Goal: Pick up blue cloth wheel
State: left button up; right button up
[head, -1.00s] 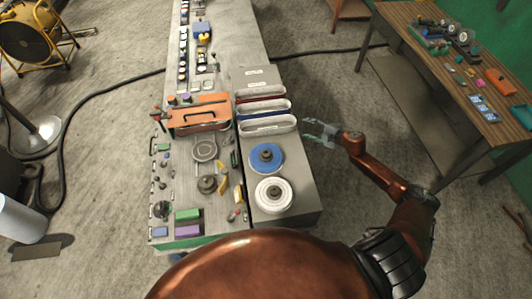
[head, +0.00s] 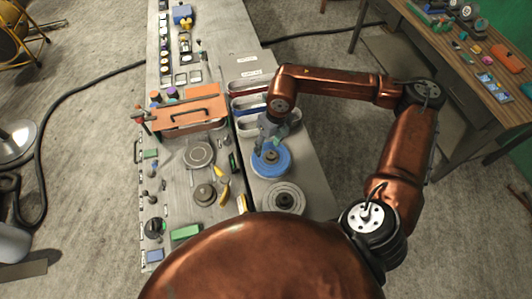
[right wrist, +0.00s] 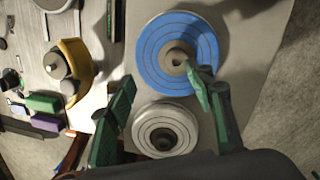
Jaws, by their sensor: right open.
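The blue cloth wheel (head: 270,162) is a flat blue disc with a grey hub, lying on the grey bench top to the right of the tool board. It also shows whole in the right wrist view (right wrist: 160,65), with stitched rings. My right gripper (head: 270,147) is above the far part of the wheel in the head view. In the right wrist view its green-padded fingers (right wrist: 165,85) are wide apart and empty, with the right fingertip overlapping the wheel near the hub. I cannot tell the height between fingers and wheel. My left gripper is not in view.
A white cloth wheel (head: 284,198) lies just nearer than the blue one, and shows in the right wrist view (right wrist: 165,128). Slotted bins (head: 245,84) stand beyond. An orange box with a handle (head: 190,108) and several small tools are left. A wooden table (head: 440,40) stands right.

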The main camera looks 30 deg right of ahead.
aim_at(271, 154)
jog(key=shift+s+d+h, duration=0.15)
jog(key=shift+d+h, duration=0.25)
jog(key=shift+d, duration=0.2)
jog(key=shift+d+f, duration=0.15)
jog(key=shift+d, duration=0.05)
jog(key=shift+f+p, duration=0.3)
jog(key=shift+f, duration=0.9)
jog(key=shift+d+f+p, duration=0.2)
jog(key=shift+f+p, duration=0.75)
jog(key=shift+f, duration=0.2)
jog(key=shift+w+a+f, duration=0.1)
jog(key=shift+w+f, duration=0.1)
jog(key=shift+f, duration=0.4)
jog(key=shift+w+f, duration=0.15)
jog(key=shift+f, duration=0.45)
jog(key=c, duration=0.6)
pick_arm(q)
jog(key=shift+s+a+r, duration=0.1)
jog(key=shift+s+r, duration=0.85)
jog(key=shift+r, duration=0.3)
pick_arm(e)
grip_shut()
